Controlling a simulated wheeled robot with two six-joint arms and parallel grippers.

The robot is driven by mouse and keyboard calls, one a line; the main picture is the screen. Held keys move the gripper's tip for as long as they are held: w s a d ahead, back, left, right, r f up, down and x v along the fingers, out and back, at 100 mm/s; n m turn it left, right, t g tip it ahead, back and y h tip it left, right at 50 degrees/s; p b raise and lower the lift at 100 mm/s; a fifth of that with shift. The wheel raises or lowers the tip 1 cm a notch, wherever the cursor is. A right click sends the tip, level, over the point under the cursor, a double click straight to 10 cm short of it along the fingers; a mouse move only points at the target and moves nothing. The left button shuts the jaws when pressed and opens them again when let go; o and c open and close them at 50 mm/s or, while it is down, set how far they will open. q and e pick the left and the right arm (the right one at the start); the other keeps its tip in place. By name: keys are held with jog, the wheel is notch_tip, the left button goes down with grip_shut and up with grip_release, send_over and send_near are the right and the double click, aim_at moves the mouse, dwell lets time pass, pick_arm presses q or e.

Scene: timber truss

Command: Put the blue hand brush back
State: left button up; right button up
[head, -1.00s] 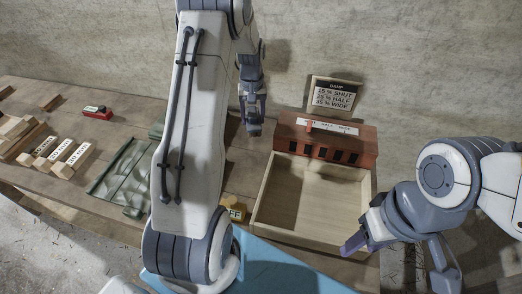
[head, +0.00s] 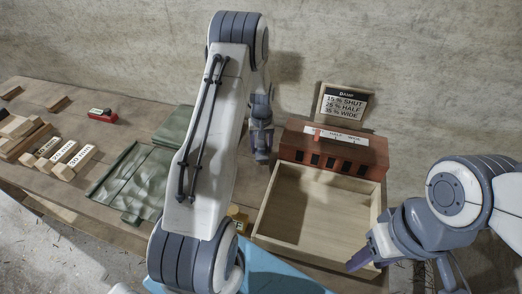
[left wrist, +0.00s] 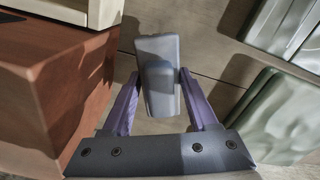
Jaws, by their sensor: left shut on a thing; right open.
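My left gripper (head: 262,150) is over the bench, just left of the red-brown slotted box. In the left wrist view its two purple fingers (left wrist: 160,100) are shut on a blunt grey-blue thing, seemingly the blue hand brush (left wrist: 158,52). Its bristles cannot be made out, and whether it touches the bench is unclear. My right gripper (head: 362,258) is open and empty at the front right of the open wooden tray (head: 268,228).
The red-brown box (head: 335,172) stands behind the tray, with a damp sign (head: 343,103) behind it. Folded green cloth (head: 130,182) lies left of my left arm. Labelled wood blocks (head: 72,160) and a red item (head: 103,115) are further left. The tray looks empty.

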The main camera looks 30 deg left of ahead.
aim_at(261, 152)
pick_arm(q)
notch_tip(261, 152, down, 2)
jog(key=shift+f, duration=0.25)
jog(key=shift+f, duration=0.1)
jog(key=shift+f, duration=0.15)
jog(key=o, duration=1.3)
